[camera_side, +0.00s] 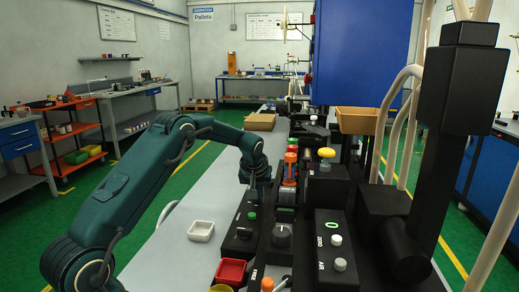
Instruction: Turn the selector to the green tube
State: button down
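A dark round knob (282,236), which looks like the selector, stands on the black machine base right of the grey bench. Its pointing direction is too small to read. My gripper (259,196) hangs at the end of the green arm, beyond and left of the knob and apart from it. Its fingers are dark and small against the machine, so I cannot tell whether they are open or shut. A black control box (240,236) with a green button (252,216) is just in front of my gripper. No green tube can be made out clearly.
The bench left of the white tray is clear.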

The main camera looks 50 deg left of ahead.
jog(key=shift+s+d, duration=0.1)
jog(key=shift+d, duration=0.05)
jog(key=shift+s+d, duration=0.1)
jog(key=shift+d, duration=0.1)
notch_tip(320, 180, up, 6)
dwell(0.7)
jog(key=shift+s+a+f, duration=0.25)
jog(key=shift+a+f, duration=0.1)
jog(key=shift+f, duration=0.65)
jog(key=shift+s+a+f, duration=0.3)
jog(key=shift+f, duration=0.75)
jog(key=shift+s+a+f, duration=0.25)
jog(key=shift+a+f, duration=0.1)
jog(key=shift+f, duration=0.65)
jog(key=shift+w+a, duration=0.1)
jog(key=shift+w, duration=0.15)
